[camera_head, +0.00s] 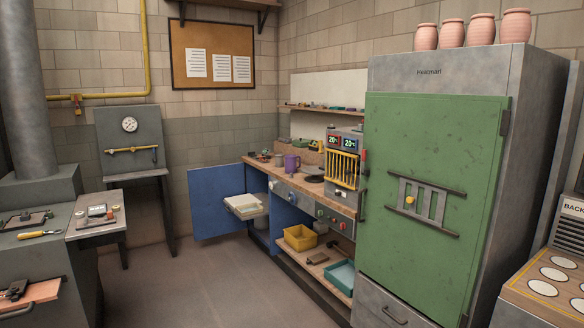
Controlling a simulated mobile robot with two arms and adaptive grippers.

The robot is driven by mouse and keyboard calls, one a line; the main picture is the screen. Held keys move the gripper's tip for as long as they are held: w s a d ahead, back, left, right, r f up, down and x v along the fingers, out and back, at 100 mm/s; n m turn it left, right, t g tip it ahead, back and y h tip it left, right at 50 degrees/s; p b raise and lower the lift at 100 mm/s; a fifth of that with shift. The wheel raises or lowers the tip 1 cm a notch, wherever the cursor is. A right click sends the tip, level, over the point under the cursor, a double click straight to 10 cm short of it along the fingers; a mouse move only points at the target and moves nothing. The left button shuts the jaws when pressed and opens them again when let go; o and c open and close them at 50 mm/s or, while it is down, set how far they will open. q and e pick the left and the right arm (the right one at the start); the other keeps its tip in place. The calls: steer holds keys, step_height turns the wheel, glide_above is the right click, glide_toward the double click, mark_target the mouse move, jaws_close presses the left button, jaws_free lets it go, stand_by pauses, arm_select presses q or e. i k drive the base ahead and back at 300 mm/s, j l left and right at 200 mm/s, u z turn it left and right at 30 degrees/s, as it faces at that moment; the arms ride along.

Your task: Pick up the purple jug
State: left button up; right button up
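The purple jug (292,163) stands upright on the wooden-topped workbench (330,196) along the back right wall. It looks small and far off in the head view. A grey cup-like item (279,160) stands just to its left, and a dark round item (314,179) lies to its right. Neither of my grippers shows in this view, so I cannot tell how they stand.
A tall cabinet with a green door (432,180) stands right of the bench and juts forward. A blue door (217,203) hangs open at the bench's left end. A yellow bin (300,238) sits on the lower shelf. The floor (215,285) in front is clear.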

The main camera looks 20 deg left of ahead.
mark_target(290, 161)
steer(key=i+j+u, duration=0.5)
steer(key=i, duration=0.2)
steer(key=i+j+u, duration=0.35)
steer(key=i, duration=0.6)
steer(key=i+j+u, duration=0.1)
steer(key=i+u, duration=0.3)
steer(key=i, duration=0.55)
steer(key=i+j+z, duration=0.1)
steer(key=i+z, duration=0.25)
steer(key=i, duration=0.2)
steer(key=i+j+z, duration=0.3)
steer(key=i, duration=0.25)
steer(key=i+j+z, duration=0.35)
steer(key=i, duration=0.2)
